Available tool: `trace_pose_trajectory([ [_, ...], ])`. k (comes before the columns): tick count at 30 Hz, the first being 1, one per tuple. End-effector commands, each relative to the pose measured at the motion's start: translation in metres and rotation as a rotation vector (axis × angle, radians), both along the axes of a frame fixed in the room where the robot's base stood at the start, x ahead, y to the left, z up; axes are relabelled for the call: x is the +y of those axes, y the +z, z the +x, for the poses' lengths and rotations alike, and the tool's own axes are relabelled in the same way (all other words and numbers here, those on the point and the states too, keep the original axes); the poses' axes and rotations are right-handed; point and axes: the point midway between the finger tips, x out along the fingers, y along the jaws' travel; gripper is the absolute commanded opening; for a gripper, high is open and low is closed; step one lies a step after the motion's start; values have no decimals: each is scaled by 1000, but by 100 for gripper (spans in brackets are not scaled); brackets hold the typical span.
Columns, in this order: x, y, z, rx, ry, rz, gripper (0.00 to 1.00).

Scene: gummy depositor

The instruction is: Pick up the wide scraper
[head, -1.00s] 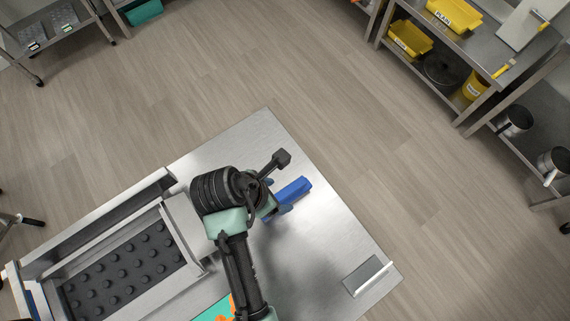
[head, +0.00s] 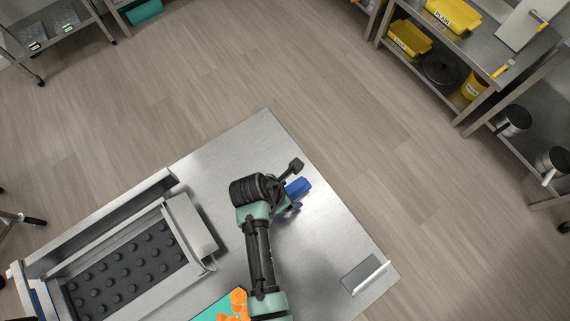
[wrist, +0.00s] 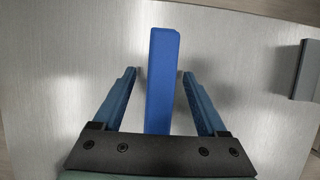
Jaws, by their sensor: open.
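A long blue bar (head: 298,187), perhaps a scraper handle, lies on the steel table near its far right edge. In the wrist view the blue bar (wrist: 162,80) runs upright through the picture, between my two blue fingers. My gripper (wrist: 159,74) is open, with a gap on each side of the bar. Its near end is hidden behind the gripper's dark palm. In the head view my gripper (head: 291,204) is partly covered by my wrist. A flat grey plate with a pale raised edge (head: 364,275) lies at the table's right corner; I cannot tell which one is the wide scraper.
A metal tray frame with a black studded mat (head: 125,268) stands on the left of the table. A teal mat with orange pieces (head: 235,304) lies at the front. A grey block (wrist: 306,70) shows at the wrist view's right. The table (head: 325,235) is bare around the bar.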

Motion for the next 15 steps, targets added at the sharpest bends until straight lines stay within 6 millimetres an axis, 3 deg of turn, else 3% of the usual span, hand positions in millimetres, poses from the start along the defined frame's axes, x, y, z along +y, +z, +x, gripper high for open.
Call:
trace_pose_trajectory([
  [8,-1,-2,1,-1,-1,1,73],
  [15,-1,-1,1,-1,-1,1,30],
])
